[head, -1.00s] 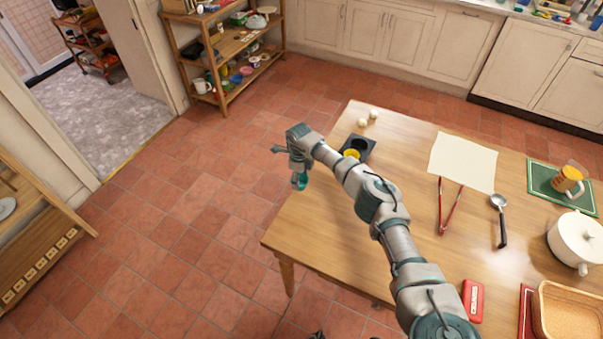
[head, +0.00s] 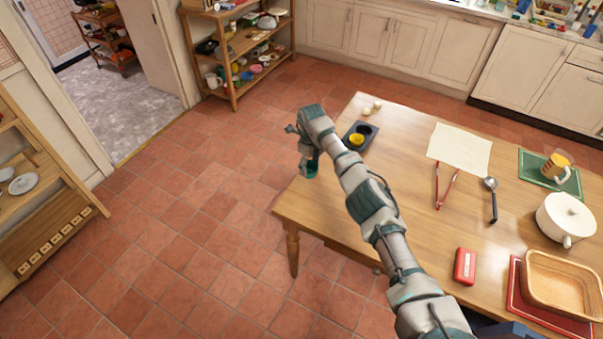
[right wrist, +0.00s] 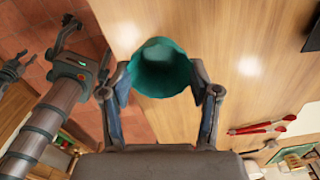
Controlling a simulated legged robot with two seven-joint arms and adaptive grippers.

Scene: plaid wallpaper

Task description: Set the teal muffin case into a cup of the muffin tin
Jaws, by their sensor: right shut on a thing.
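The teal muffin case (head: 312,171) is held at the tip of my right gripper (head: 309,160), by the table's left edge. In the right wrist view the case (right wrist: 160,72) sits between both fingers, its wide opening visible. The dark muffin tin (head: 348,146) lies on the table to the right of and beyond the gripper. Its near cup holds a yellow case (head: 356,139); its far cup (head: 364,130) looks dark and empty.
Two small pale objects (head: 371,107) lie beyond the tin on the wooden table (head: 400,185). A paper sheet (head: 460,149), red tongs (head: 443,186), a ladle (head: 492,200) and a red box (head: 465,266) lie to the right. Tiled floor lies left of the table.

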